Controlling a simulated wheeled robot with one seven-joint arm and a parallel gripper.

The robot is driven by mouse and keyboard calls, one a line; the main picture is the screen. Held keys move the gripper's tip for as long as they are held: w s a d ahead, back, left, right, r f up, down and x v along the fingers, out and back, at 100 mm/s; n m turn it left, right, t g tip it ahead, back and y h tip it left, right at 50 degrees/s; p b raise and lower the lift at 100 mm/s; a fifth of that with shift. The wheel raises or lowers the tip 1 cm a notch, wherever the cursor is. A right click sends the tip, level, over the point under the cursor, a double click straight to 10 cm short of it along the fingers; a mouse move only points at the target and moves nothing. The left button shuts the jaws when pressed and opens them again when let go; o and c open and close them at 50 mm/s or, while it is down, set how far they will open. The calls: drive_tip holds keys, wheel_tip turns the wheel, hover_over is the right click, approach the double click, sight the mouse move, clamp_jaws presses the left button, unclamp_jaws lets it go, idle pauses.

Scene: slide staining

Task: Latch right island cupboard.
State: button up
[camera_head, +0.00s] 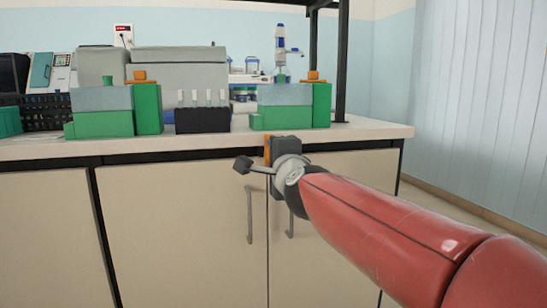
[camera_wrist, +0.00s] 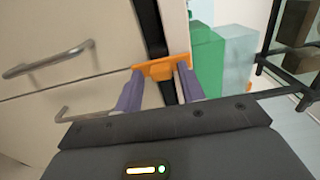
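The right island cupboard has two beige doors, a left one (camera_head: 190,225) and a right one (camera_head: 330,175), each with a grey bar handle; both look closed, with a thin seam between them. An orange latch (camera_head: 268,152) sits at the top of the seam, just under the countertop. In the wrist view the latch (camera_wrist: 160,68) lies across the top of the seam against the dark strip. My gripper (camera_wrist: 160,74) is at the latch, its two purple fingers apart, one near each end of it. In the head view my gripper (camera_head: 274,152) partly hides the latch.
The white countertop (camera_head: 370,131) runs just above my gripper. Green-and-grey boxes (camera_head: 285,115), a black rack (camera_head: 202,120) and grey machines (camera_head: 180,70) stand on it. The door handles (camera_head: 249,215) stick out below my gripper. Open floor (camera_head: 460,220) lies at the right.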

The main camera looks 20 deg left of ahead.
drive_tip(key=shift+o, duration=0.4)
drive_tip(key=v, duration=0.7)
drive_tip(key=shift+s+d+b, duration=0.2)
drive_tip(key=shift+s+b, duration=0.1)
drive_tip(key=shift+s, duration=0.05)
drive_tip(key=shift+d, duration=0.1)
drive_tip(key=s+d+f+n+g+h, duration=0.55)
drive_tip(key=s+d+f, duration=0.55)
drive_tip(key=d+f, duration=0.4)
drive_tip(key=s+d+f+n+g+h, duration=0.5)
drive_tip(key=s+d+f, duration=0.5)
drive_tip(key=d+f, duration=0.5)
wheel_tip(320, 180, up, 14)
drive_tip(key=n+p, duration=0.1)
drive_tip(key=p, duration=1.2)
drive_tip(key=shift+a+t+y+p, duration=0.2)
drive_tip(key=shift+t+y+p, duration=0.1)
drive_tip(key=shift+t+y, duration=0.15)
